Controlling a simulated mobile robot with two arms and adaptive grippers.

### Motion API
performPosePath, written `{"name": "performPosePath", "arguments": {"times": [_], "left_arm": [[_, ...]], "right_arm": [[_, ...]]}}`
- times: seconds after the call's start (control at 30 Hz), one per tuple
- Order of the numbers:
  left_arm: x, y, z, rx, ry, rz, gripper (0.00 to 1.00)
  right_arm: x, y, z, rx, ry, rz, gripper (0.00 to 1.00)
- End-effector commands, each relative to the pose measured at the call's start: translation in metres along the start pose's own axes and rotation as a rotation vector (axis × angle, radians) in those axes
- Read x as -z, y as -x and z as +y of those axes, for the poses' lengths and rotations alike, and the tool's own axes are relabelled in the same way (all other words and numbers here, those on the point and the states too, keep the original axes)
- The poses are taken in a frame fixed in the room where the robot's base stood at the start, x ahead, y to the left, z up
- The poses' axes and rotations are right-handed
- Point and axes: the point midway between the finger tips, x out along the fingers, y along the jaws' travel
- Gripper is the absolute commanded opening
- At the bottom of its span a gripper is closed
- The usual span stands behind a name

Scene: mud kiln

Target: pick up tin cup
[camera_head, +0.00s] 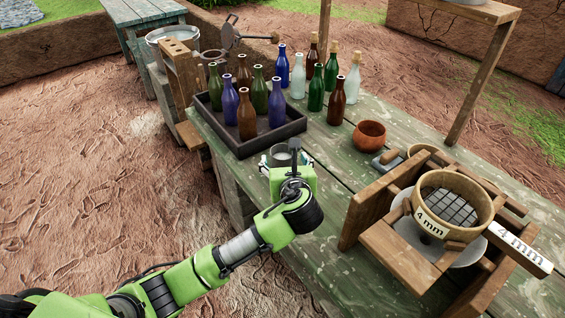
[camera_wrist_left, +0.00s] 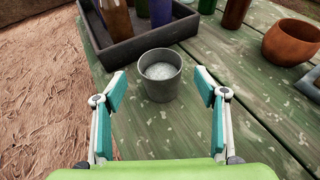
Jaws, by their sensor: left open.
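The tin cup (camera_wrist_left: 160,75) is a small grey metal cup standing upright on the green wooden table, with something pale and grainy showing inside it. In the left wrist view it is between and just beyond the open fingers of my left gripper (camera_wrist_left: 163,90), which do not visibly touch it. In the head view the cup (camera_head: 281,156) is partly hidden by my left gripper (camera_head: 285,160), which is over the table beside the bottle tray. My right gripper is not in view.
A dark tray (camera_head: 246,144) of several bottles is close behind the cup. More bottles, a terracotta bowl (camera_head: 369,134) and a wooden frame with a 4 mm sieve (camera_head: 450,205) are on the table (camera_head: 335,171). Bare table lies right of the cup.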

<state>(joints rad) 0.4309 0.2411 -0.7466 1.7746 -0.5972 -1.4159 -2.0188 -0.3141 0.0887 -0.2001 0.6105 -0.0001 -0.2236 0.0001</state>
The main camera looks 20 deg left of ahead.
Motion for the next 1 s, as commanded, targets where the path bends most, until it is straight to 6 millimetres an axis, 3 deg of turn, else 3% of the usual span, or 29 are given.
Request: {"name": "performPosePath", "arguments": {"times": [0.27, 0.5, 0.77, 0.93, 1.0], "left_arm": [[-0.002, -0.025, 0.0, -0.002, 0.002, 0.001, 0.66], [-0.002, -0.056, -0.001, 0.0, 0.001, 0.001, 0.66], [-0.002, -0.059, -0.001, 0.001, 0.002, 0.001, 0.66], [-0.002, -0.059, -0.001, 0.001, 0.002, 0.001, 0.27], [-0.002, -0.059, -0.001, 0.001, 0.002, 0.002, 0.26]], "right_arm": [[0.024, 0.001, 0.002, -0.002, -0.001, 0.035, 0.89], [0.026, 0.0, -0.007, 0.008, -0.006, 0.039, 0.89], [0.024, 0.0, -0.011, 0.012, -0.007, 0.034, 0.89], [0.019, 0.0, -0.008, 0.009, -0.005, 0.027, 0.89], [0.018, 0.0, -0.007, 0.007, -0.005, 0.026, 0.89]]}}
